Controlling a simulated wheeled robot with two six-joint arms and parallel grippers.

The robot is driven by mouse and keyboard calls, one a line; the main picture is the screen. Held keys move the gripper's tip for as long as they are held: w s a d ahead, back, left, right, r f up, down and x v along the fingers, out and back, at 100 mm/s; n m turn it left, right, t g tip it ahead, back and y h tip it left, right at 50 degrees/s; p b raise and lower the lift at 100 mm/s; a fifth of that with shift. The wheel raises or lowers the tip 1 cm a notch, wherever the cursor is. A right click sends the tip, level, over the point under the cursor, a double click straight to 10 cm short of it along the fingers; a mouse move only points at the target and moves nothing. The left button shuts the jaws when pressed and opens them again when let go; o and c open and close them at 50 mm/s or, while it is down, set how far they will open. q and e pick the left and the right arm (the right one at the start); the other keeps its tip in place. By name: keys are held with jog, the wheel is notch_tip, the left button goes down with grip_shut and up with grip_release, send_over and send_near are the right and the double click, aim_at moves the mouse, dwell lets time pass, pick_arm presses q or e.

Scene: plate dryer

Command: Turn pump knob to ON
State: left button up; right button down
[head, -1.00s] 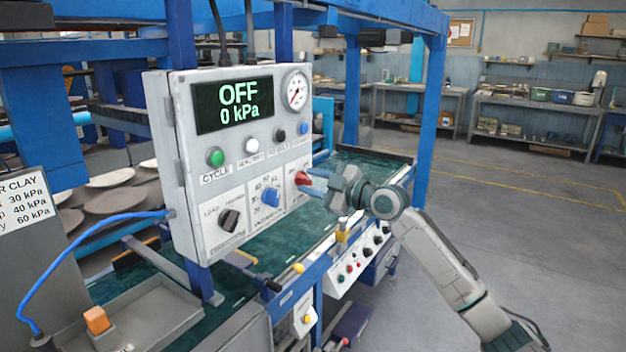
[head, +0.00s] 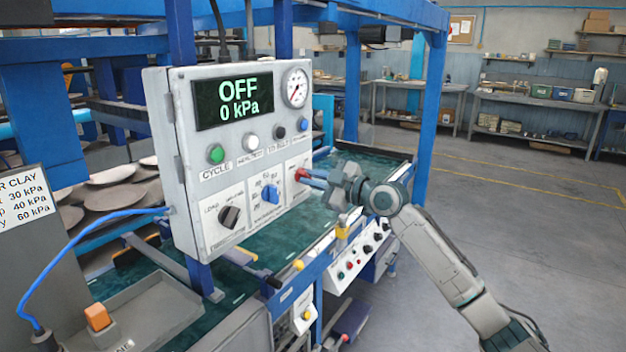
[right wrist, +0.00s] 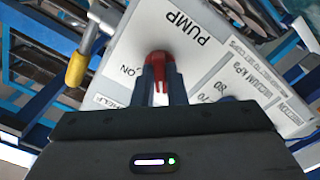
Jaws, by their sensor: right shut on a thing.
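The control panel (head: 248,150) is a pale grey box whose display reads OFF and 0 kPa. The red pump knob (head: 302,174) is at the panel's lower right. In the right wrist view the knob (right wrist: 158,62) sits below the word PUMP, with ON lettered to its left. My right gripper (head: 312,179) reaches in from the right, and its two fingers are shut on the red knob. The fingers hide part of the knob and its other markings. My left gripper is not in view.
A blue knob (head: 270,193) and a black knob (head: 229,216) sit left of the pump knob on the panel. A yellow-handled lever (right wrist: 77,68) is close beside the panel in the wrist view. Blue frame posts (head: 431,115) stand behind my arm; open floor lies right.

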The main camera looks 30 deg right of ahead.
jog(key=m+p, duration=0.1)
jog(key=m, duration=0.6)
jog(key=shift+m, duration=0.4)
jog(key=m+p, duration=0.2)
jog(key=m, duration=0.2)
jog(key=shift+r+m, duration=0.1)
jog(key=shift+m, duration=0.2)
jog(key=shift+m+p, duration=0.85)
jog(key=shift+m, duration=0.25)
jog(key=shift+m+p, duration=0.55)
jog(key=shift+m, duration=0.55)
jog(key=c, duration=1.5)
grip_release()
jog(key=shift+o, duration=0.2)
